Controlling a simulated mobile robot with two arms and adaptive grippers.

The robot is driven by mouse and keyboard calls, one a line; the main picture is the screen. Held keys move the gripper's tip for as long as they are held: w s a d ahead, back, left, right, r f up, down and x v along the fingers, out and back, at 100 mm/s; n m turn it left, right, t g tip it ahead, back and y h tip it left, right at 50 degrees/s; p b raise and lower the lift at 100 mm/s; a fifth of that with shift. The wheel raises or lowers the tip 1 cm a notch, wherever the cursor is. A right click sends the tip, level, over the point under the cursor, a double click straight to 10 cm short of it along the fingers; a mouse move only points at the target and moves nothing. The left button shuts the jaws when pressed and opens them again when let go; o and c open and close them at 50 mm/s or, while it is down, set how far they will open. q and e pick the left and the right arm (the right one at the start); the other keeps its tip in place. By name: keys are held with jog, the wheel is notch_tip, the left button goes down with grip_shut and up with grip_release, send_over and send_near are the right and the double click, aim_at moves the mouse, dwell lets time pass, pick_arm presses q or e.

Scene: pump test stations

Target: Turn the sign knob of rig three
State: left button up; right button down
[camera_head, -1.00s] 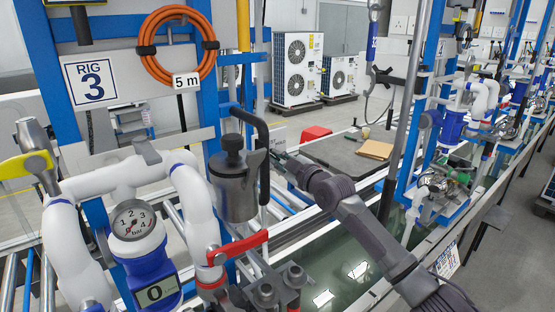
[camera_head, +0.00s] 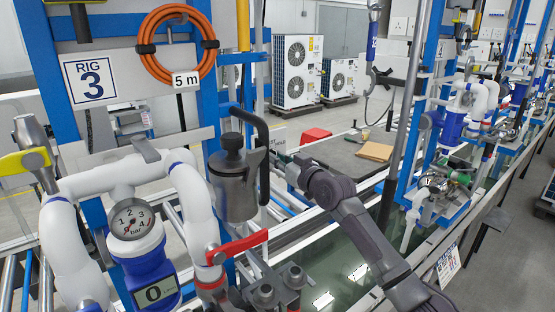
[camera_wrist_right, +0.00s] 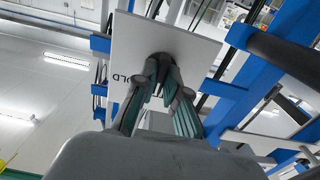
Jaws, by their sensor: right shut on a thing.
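The rig three label (camera_head: 90,80) is on the panel at the left in the head view. A white sign plate (camera_wrist_right: 180,38) fills the upper middle of the wrist view, with the letters "OLD" partly readable upside down. A dark round knob (camera_wrist_right: 162,57) sits on the plate. My right gripper (camera_wrist_right: 164,84) has its teal-lined fingers closed about this knob. In the head view the right gripper (camera_head: 282,166) is beside the grey canister's black handle and partly hidden by it. The sign plate (camera_head: 279,137) shows only as a small edge there. My left gripper is not in view.
A grey canister (camera_head: 234,190) with a black handle stands just left of my right gripper. A red-handled valve (camera_head: 238,247), white pipes (camera_head: 190,200) and a gauge (camera_head: 132,219) are in front of the rig. Blue frame posts rise around; a dark table (camera_head: 345,158) lies behind.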

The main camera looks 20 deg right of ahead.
jog(key=shift+f+m+p, duration=0.1)
jog(key=shift+m+p, duration=0.9)
jog(key=shift+m, duration=3.3)
jog(key=c, duration=1.2)
grip_release()
jog(key=v, duration=1.2)
